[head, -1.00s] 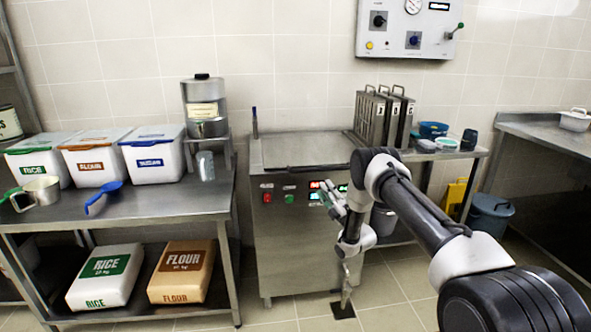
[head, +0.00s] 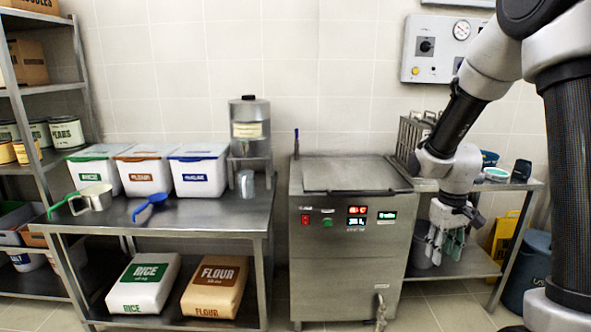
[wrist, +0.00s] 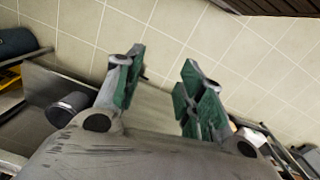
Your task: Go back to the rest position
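My arm comes in from the upper right of the head view and hides part of the wall panel and the side shelf.
A steel table (head: 200,222) at the left holds white bins, a blue scoop (head: 150,206) and a dispenser (head: 249,130). Rice (head: 144,282) and flour (head: 215,285) sacks lie below. A blue bin (head: 527,265) stands at the right. Tiled floor shows between.

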